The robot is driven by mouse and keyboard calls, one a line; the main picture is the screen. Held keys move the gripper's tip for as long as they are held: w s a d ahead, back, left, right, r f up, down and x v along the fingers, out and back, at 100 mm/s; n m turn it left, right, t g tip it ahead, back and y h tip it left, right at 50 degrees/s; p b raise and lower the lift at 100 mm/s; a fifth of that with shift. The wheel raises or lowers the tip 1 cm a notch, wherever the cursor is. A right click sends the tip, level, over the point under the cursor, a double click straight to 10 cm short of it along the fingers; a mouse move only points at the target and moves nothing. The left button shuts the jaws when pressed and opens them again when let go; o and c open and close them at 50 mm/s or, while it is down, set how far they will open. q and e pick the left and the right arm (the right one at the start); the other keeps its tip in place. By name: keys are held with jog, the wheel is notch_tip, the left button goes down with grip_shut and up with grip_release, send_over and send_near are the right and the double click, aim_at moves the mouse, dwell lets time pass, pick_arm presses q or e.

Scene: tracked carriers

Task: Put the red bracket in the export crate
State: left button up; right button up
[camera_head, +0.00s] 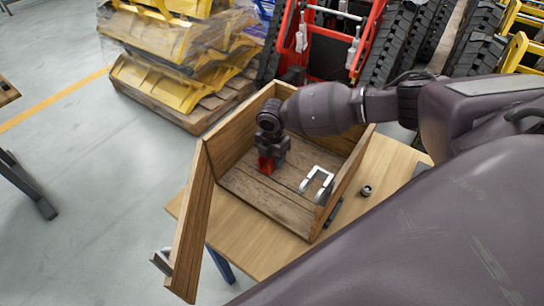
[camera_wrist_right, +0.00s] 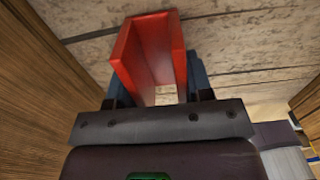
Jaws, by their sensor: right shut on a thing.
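The red bracket (camera_head: 266,164) is held in my right gripper (camera_head: 270,157), low inside the wooden crate (camera_head: 241,197). In the right wrist view the bracket (camera_wrist_right: 150,52) is a red U-shaped channel between the fingers (camera_wrist_right: 158,92), with the crate's plank floor (camera_wrist_right: 240,45) behind it. I cannot tell whether the bracket touches the floor. The crate stands on a light wood table, with its hinged side panel (camera_head: 190,228) swung open at the left. My left gripper is not in view.
A silver bracket-like part (camera_head: 317,184) lies in the crate, right of the red bracket. A small dark ring (camera_head: 366,191) lies on the table (camera_head: 384,176), outside the crate. A pallet (camera_head: 205,108) of wrapped yellow parts and several tracked machines stand behind.

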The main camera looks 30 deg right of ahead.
jog(key=shift+f, duration=0.1)
jog(key=o, duration=1.1)
jog(key=shift+r, duration=0.25)
notch_tip(320, 180, up, 12)
jog(key=shift+f+p, duration=0.1)
jog(key=shift+p, duration=0.4)
jog(key=shift+w, duration=0.1)
